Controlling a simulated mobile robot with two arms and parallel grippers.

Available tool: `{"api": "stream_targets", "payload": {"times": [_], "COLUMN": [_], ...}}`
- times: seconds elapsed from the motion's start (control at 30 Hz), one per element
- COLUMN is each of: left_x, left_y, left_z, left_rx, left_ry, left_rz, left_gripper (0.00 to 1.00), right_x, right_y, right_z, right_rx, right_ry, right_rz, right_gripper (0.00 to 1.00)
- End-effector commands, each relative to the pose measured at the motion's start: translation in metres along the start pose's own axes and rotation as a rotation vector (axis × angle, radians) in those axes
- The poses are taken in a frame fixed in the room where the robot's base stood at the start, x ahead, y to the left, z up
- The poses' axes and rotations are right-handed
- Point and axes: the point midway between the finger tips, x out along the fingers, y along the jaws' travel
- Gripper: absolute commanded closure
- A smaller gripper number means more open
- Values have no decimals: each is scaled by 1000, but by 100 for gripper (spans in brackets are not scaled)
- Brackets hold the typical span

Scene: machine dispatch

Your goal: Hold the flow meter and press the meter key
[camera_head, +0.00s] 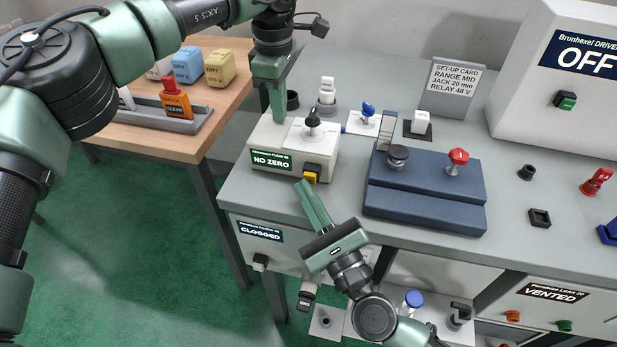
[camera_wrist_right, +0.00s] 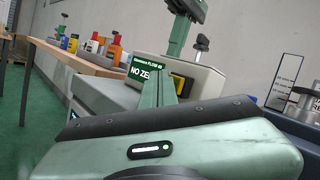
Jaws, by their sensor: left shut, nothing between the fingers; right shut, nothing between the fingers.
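The flow meter (camera_head: 262,136) is a cream box on the grey bench, with a black knob on its white top plate. Its green display (camera_head: 271,160) reads NO ZERO. The yellow meter key (camera_head: 311,175) is on its front face; the key also shows in the right wrist view (camera_wrist_right: 181,84). My left gripper (camera_head: 279,117) points down, shut and empty, with its tips at the meter's top; I cannot tell whether they touch. My right gripper (camera_head: 300,183) is shut and empty, its tips just in front of the meter near the key; contact is unclear.
A blue fixture (camera_head: 425,210) with black and red knobs stands right of the meter. A set-up card (camera_head: 455,83) and a white OFF cabinet (camera_head: 525,100) are behind. A wooden table (camera_head: 140,140) holds coloured blocks at left. A CLOGGED panel (camera_head: 262,233) is below the bench edge.

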Motion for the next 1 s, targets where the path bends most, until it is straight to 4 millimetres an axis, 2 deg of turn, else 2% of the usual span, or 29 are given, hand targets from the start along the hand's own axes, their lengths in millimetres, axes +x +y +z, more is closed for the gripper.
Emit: {"api": "stream_targets", "payload": {"times": [0.03, 0.57, 1.0], "left_x": [0, 0, 2], "left_y": [0, 0, 0], "left_z": [0, 0, 0], "left_rx": [0, -1, 0], "left_ry": [0, 0, 1], "left_rz": [1, 1, -2], "left_gripper": [100, 100, 100], "right_x": [7, 2, -26], "right_y": [-14, -12, 11], "right_z": [-2, 1, 20], "right_rx": [-21, -21, -16], "right_ry": [-5, -5, -5], "right_rz": [-28, -28, -21], "right_gripper": [100, 100, 100]}}
